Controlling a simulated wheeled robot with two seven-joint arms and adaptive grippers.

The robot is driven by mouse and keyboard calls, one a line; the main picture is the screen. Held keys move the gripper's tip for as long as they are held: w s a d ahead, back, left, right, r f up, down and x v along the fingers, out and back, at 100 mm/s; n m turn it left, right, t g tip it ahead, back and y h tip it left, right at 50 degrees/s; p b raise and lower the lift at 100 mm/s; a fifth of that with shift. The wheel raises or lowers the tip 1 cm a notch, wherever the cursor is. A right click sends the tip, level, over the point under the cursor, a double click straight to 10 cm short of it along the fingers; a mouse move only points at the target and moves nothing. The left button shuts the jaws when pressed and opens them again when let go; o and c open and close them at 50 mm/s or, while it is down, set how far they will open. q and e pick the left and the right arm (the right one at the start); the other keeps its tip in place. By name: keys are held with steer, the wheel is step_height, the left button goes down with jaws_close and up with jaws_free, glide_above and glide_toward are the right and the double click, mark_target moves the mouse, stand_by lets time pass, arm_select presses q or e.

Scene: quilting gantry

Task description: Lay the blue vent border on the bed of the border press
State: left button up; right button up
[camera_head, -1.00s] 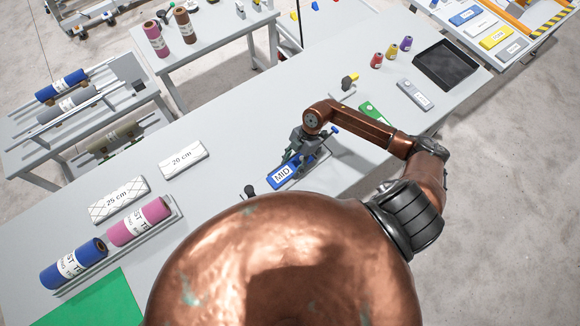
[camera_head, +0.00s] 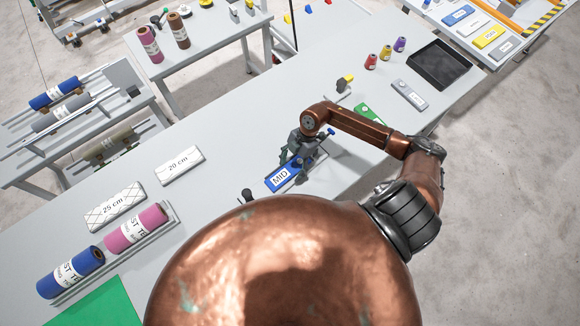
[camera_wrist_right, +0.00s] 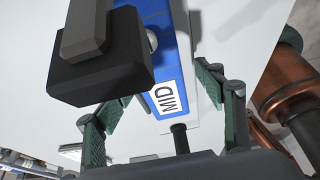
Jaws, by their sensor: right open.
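The blue vent border (camera_head: 274,184), a flat bar with a white MID label, lies on the table in front of my body. In the right wrist view the blue bar (camera_wrist_right: 184,68) rests along a pale grey strip (camera_wrist_right: 196,112), seemingly the press bed. A dark block on a post (camera_wrist_right: 100,65), seemingly part of the border press, hangs over it and hides part of the bar. My right gripper (camera_head: 300,150) is over the bar's far part. Its green fingers (camera_wrist_right: 165,100) stand apart on either side of the bar. My left gripper is out of view.
A black knob (camera_head: 247,195) stands left of the bar. A green piece (camera_head: 368,114), a grey labelled piece (camera_head: 409,95) and a black tray (camera_head: 440,66) lie to the right. White 20 cm (camera_head: 180,165) and 25 cm (camera_head: 115,207) blocks lie left. Table between is clear.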

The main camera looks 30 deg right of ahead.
steer(key=shift+w+r, duration=0.1)
steer(key=shift+r, duration=0.05)
steer(key=shift+d+r, duration=0.15)
steer(key=shift+r, duration=0.15)
steer(key=v, duration=1.1)
